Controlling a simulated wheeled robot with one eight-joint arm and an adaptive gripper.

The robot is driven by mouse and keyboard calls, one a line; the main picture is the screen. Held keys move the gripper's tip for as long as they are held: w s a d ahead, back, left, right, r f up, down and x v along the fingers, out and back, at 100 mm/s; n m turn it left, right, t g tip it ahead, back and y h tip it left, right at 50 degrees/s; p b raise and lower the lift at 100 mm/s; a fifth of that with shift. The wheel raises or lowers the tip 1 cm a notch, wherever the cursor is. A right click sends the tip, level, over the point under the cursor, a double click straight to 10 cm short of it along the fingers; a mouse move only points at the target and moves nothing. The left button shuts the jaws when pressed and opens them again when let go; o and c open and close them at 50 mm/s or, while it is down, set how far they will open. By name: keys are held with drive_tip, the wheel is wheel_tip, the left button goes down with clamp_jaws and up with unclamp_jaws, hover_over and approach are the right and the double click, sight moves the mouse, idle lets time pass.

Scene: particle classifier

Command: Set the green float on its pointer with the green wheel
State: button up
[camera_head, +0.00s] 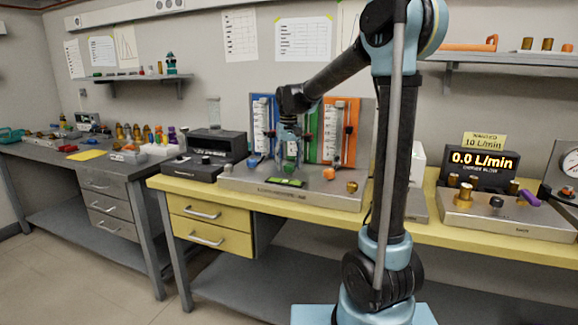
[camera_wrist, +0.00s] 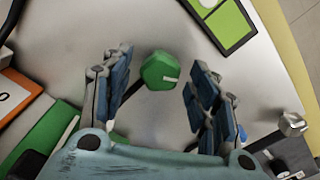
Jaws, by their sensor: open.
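The green wheel (camera_wrist: 160,70) is a faceted green knob with a pale mark on its face. It sits on the grey base plate and shows between my finger pads in the wrist view. My gripper (camera_head: 289,152) points down over the front of the meter unit, and its fingers are open on either side of the wheel. Whether either pad touches the wheel I cannot tell. The green panel (camera_head: 311,128) shows partly behind my gripper in the head view. The green float and its pointer cannot be made out; my gripper covers much of that column.
A blue panel (camera_head: 257,107) and an orange panel (camera_head: 352,115) flank the green one. A brass knob (camera_head: 352,187) stands at the right. A black box (camera_head: 218,145) stands left.

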drive_tip(key=shift+f, duration=0.3)
drive_tip(key=c, duration=1.1)
drive_tip(key=shift+o, duration=0.2)
drive_tip(key=shift+n, duration=0.4)
drive_tip(key=o, duration=1.1)
drive_tip(key=shift+c, duration=0.2)
drive_tip(key=shift+r, duration=0.15)
